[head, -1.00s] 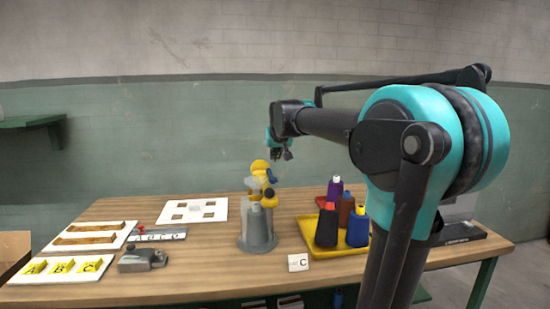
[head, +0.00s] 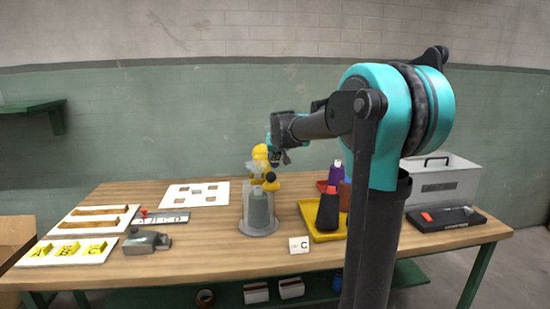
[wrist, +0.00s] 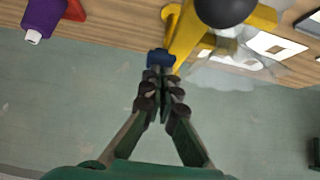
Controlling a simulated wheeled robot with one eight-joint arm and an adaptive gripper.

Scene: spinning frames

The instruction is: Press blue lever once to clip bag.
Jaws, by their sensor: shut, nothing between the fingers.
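A grey bag-like shape (head: 258,208) sits in the holder. The blue lever (wrist: 160,58) sticks out of the yellow device (wrist: 184,38) in the wrist view. My gripper (wrist: 161,76) is shut and empty, its fingertips right at the lever's near edge; I cannot tell whether they touch. In the head view, my gripper (head: 282,158) is just right of the device's top, largely hiding the lever.
A yellow tray (head: 315,226) with thread cones stands to the right, close to my arm. A card marked C (head: 299,245) lies in front.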

